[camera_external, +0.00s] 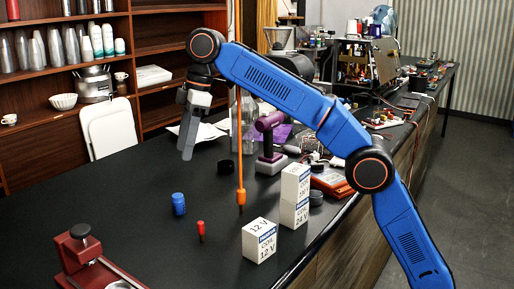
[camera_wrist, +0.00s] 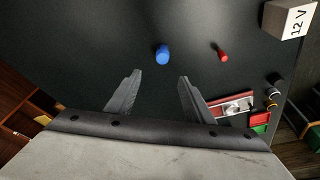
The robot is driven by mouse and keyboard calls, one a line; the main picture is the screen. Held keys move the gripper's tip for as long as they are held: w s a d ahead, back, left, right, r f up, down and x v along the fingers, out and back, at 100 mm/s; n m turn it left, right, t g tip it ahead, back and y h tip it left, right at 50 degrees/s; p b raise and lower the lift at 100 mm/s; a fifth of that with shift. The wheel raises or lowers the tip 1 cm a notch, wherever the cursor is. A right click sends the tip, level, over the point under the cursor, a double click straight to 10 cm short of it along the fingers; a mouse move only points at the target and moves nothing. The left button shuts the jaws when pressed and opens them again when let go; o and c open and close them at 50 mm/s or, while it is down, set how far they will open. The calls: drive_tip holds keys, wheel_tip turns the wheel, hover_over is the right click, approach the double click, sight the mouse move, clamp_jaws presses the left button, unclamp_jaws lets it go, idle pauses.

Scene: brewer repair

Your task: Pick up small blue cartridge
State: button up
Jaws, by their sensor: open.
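The small blue cartridge (camera_external: 178,204) stands on the black table, left of a smaller red cartridge (camera_external: 201,231). In the wrist view the blue cartridge (camera_wrist: 162,54) lies ahead of the fingertips, between their lines, with the red one (camera_wrist: 223,55) to its right. My gripper (camera_external: 188,138) points down above the table, behind the blue cartridge and apart from it. In the wrist view my gripper (camera_wrist: 159,76) has its two fingers spread with nothing between them.
A white coil box (camera_external: 260,241) marked 12 V stands right of the red cartridge, near stacked white boxes (camera_external: 295,196). An orange-handled tool (camera_external: 240,196) stands upright nearby. A red device (camera_external: 92,262) sits at front left. The table around the blue cartridge is clear.

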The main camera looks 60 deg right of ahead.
hover_over(179, 195)
drive_tip(key=f, duration=0.8)
drive_tip(key=shift+d+f, duration=0.35)
drive_tip(key=shift+d, duration=0.05)
drive_tip(key=shift+s+x, duration=0.2)
drive_tip(key=shift+x, duration=1.1)
drive_tip(key=shift+s+x, duration=0.2)
drive_tip(key=shift+x, duration=1.1)
drive_tip(key=shift+d, duration=0.2)
drive_tip(key=c, duration=1.1)
